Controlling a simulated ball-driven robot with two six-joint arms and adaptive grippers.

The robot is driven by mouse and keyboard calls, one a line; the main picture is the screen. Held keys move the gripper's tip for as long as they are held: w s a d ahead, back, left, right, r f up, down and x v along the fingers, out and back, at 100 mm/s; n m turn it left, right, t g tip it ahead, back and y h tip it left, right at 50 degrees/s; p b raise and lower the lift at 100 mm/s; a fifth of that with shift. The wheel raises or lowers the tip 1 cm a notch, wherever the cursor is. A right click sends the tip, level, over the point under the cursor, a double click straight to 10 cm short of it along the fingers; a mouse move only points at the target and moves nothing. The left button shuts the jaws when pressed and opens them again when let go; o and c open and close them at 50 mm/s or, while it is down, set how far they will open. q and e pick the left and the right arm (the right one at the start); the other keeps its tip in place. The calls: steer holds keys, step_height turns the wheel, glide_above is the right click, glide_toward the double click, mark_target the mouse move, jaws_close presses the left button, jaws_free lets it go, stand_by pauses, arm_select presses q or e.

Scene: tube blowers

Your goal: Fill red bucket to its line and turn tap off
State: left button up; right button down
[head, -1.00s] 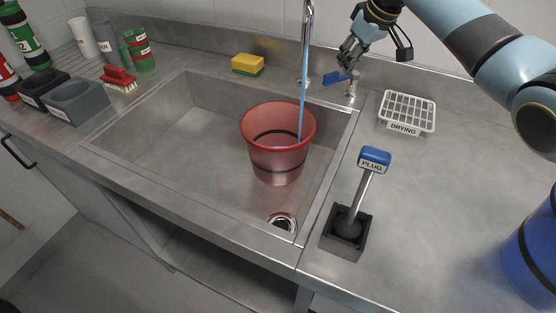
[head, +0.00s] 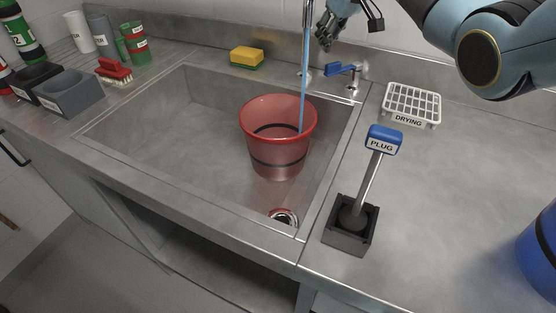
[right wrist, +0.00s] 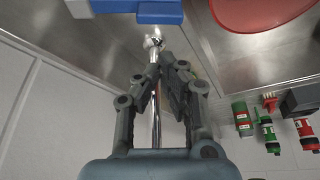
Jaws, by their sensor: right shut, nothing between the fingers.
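The red bucket (head: 262,152) stands upright in the sink, with a dark line inside and a dark band low outside. A blue water stream (head: 303,100) falls into it from the spout (head: 308,25). I cannot clearly tell the water level against the line. The blue tap lever (head: 340,70) points left from its post, right of the spout. My right gripper (head: 323,36) is shut and empty, above and behind the lever and close to the spout. In the right wrist view my right gripper (right wrist: 155,70) shows below the blue lever (right wrist: 145,11), apart from it. My left gripper is out of view.
The plug tool (head: 372,180) stands in a dark holder (head: 350,237) on the right counter. A white drying rack (head: 411,103) lies behind it. A yellow sponge (head: 246,56) sits at the back edge. A blue container (head: 541,250) is at the far right. The sink's left part is clear.

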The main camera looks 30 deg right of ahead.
steer(key=shift+f, duration=0.1)
step_height(320, 180, down, 4)
steer(key=shift+f+b, duration=0.2)
steer(key=shift+b, duration=0.65)
steer(key=shift+s+p, duration=0.35)
steer(key=shift+p, duration=0.1)
stand_by(6.4)
